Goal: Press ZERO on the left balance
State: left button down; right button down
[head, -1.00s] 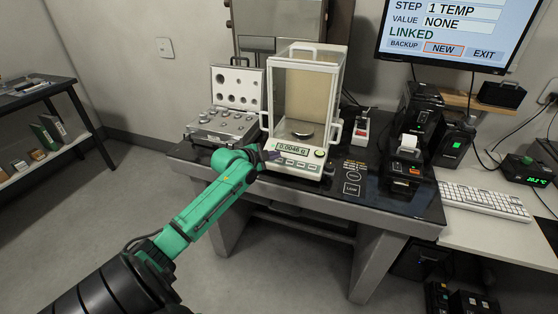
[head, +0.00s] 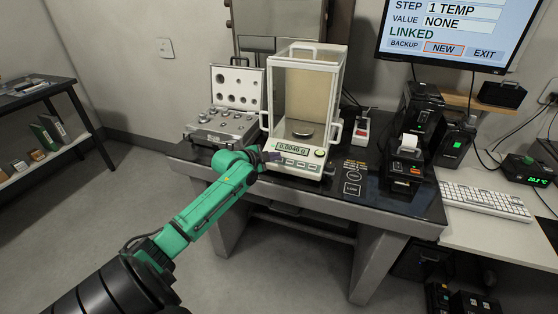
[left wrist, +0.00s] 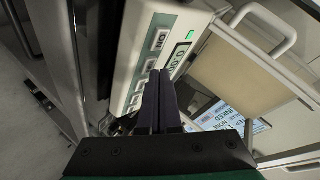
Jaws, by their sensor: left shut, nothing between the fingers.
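The balance (head: 303,100) stands on the dark table, a glass-sided draft shield over a round pan, with a front panel at its base. Its display (head: 293,148) reads about 0.0046 g. A row of buttons (head: 298,163) runs below the display. My left gripper (head: 272,156) is shut and empty, its tips at the left end of the front panel. In the left wrist view the closed fingers (left wrist: 157,100) reach over the panel beside the buttons (left wrist: 148,68); I cannot tell whether they touch one. The button under the tips is hidden. My right gripper is not in view.
An open case of weights (head: 222,125) stands left of the balance. A small printer (head: 406,165) and dark boxes stand to the right. A keyboard (head: 484,201) lies on the white table. A screen (head: 445,35) hangs above. The table front (head: 310,204) is clear.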

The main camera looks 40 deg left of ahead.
pick_arm(q)
jog(key=shift+w+f, duration=0.1)
jog(key=shift+f, duration=0.25)
dwell(0.6)
jog(key=shift+s+r+p, duration=0.25)
jog(key=shift+r+p, duration=0.45)
jog(key=shift+p, duration=0.05)
jog(key=r+p, duration=0.1)
jog(key=p, duration=0.1)
jog(key=s+r+p, duration=0.1)
jog(key=r+p, duration=0.2)
jog(key=p, duration=0.1)
jog(key=shift+s+d+r, duration=0.35)
dwell(0.4)
